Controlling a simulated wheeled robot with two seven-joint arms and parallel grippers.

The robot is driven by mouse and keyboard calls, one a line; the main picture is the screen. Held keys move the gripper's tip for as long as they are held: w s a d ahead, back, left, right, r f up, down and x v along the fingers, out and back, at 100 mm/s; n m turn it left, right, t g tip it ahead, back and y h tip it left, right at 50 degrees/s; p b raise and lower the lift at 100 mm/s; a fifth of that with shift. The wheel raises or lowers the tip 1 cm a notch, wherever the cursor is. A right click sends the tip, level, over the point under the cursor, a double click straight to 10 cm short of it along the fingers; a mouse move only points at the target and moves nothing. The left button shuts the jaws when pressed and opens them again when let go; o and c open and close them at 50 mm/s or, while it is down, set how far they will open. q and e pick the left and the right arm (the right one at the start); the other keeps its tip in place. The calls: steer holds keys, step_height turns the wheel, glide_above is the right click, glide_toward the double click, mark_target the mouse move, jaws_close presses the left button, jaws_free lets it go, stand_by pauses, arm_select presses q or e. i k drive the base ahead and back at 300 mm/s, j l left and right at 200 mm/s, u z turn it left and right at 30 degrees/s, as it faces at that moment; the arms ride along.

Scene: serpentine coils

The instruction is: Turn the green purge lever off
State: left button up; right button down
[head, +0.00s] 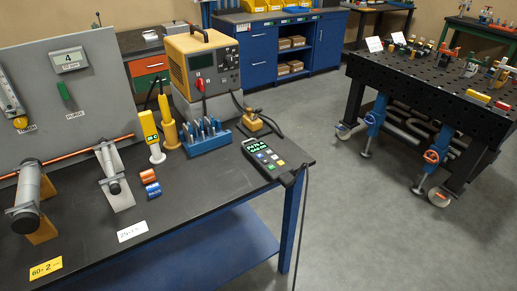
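The green purge lever (64,91) is on the upright grey panel (98,85) at the left. It is a small green handle tilted slightly from vertical, its top leaning left. A label that appears to read PURGE (76,115) sits below it, and a grey display showing 4 (70,60) is above it. Neither of my grippers shows in the head view.
A dark bench (190,187) holds clamped tube stands (113,177), a yellow power unit (203,65), a blue rack (206,136) and a handheld keypad (263,157). A perforated welding table (440,80) stands at the right. Grey floor between them is clear.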

mark_target(64, 92)
steer(key=u, duration=1.3)
steer(key=l, duration=0.55)
